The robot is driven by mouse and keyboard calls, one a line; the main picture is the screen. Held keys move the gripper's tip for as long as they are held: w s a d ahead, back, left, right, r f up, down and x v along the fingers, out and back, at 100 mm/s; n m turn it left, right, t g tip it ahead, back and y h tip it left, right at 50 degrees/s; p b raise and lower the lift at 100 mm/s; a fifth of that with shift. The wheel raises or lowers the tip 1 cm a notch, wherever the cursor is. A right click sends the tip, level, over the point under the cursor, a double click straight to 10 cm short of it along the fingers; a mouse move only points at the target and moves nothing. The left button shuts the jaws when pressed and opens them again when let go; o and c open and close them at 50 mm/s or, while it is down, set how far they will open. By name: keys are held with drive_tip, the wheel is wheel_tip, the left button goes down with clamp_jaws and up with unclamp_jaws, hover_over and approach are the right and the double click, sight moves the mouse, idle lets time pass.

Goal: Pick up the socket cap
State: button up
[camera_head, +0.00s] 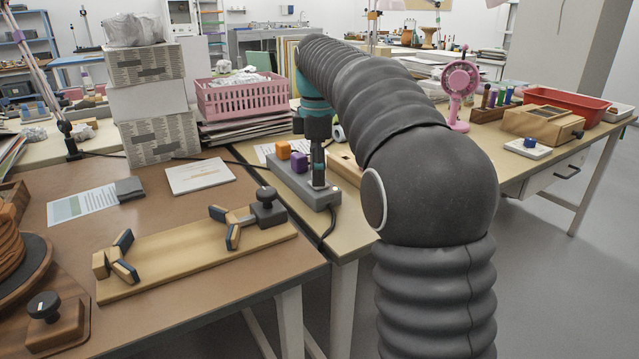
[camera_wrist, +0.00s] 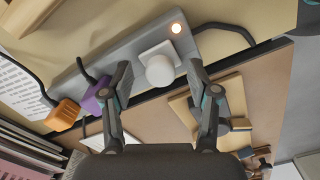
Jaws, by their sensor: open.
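The socket cap (camera_wrist: 160,66) is a white square plate with a round knob, seated on the grey power strip (camera_wrist: 205,42) in the wrist view. My gripper (camera_wrist: 159,70) is open, with one finger on each side of the cap in the picture. I cannot tell its exact height above the cap, and no contact shows. An orange plug (camera_wrist: 63,114) and a purple plug (camera_wrist: 93,97) sit in the same strip. In the head view my gripper (camera_head: 319,178) points down over the right part of the power strip (camera_head: 290,179). The cap is hidden there.
A dark cable (camera_head: 331,222) runs off the strip's right end. A wooden board with clamps (camera_head: 190,262) lies on the brown table in front. A pink crate (camera_head: 238,97) and stacked boxes (camera_head: 150,95) stand behind.

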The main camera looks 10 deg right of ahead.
drive_tip(key=shift+f, duration=0.45)
drive_tip(key=c, duration=1.1)
drive_tip(key=shift+r, duration=0.1)
